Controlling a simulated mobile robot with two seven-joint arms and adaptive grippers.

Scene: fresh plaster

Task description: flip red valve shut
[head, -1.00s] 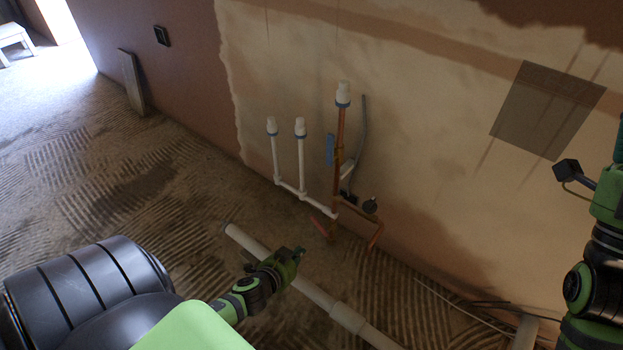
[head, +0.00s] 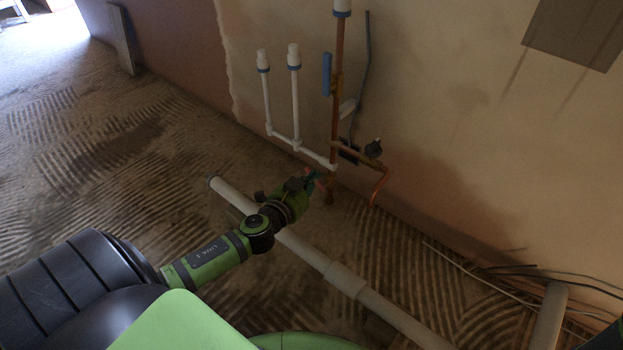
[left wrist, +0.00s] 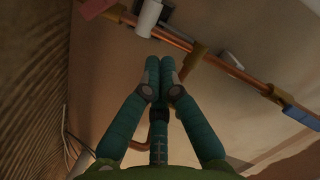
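The red valve handle (head: 322,187) is low on the vertical copper pipe (head: 337,120), near the floor in the head view. It is small and partly covered by my left gripper (head: 311,180). That gripper is right beside it, and I cannot tell whether they touch. In the left wrist view the fingertips (left wrist: 160,72) are together with nothing seen between them. My right gripper is out of view.
A blue handle (head: 326,75) sits higher on the copper pipe. A grey pipe (head: 345,278) lies across the floor under my left arm.

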